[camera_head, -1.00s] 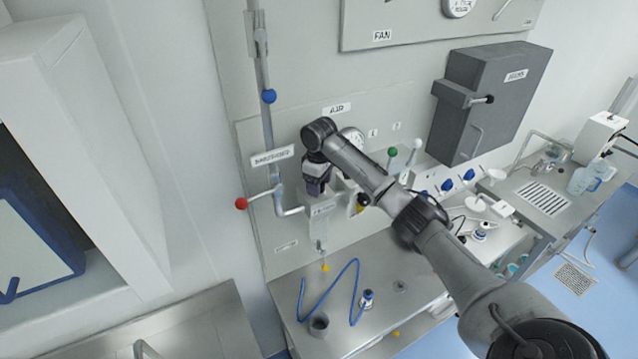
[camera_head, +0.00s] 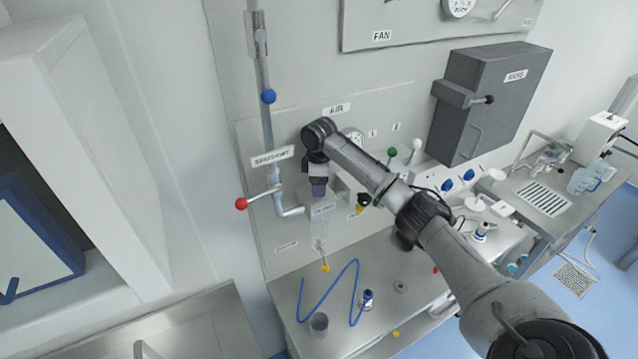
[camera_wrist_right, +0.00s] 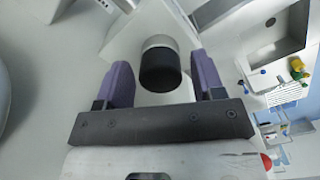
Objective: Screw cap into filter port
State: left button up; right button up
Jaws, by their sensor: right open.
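My right gripper (camera_head: 318,188) points down at the panel, just above the clear housing (camera_head: 322,228) below the AIR label. In the right wrist view its two purple fingers (camera_wrist_right: 161,78) are open, one on each side of a black round cap (camera_wrist_right: 160,72). The cap sits at the end of a pale cylinder with a silver band (camera_wrist_right: 158,42). Gaps show between the cap and both fingers, so they look apart from it. In the head view the cap is hidden or too small to tell. My left gripper is not in view.
A dark grey box (camera_head: 490,100) juts from the wall at right.

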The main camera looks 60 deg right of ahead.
jog(key=n, duration=0.4)
dwell(0.3)
jog(key=shift+c, duration=0.4)
jog(key=c, duration=0.9)
jog(key=shift+m, duration=0.6)
jog(key=shift+c, duration=0.2)
jog(key=o, duration=0.6)
jog(key=shift+m, duration=0.4)
jog(key=o, duration=0.6)
jog(key=shift+r, duration=0.1)
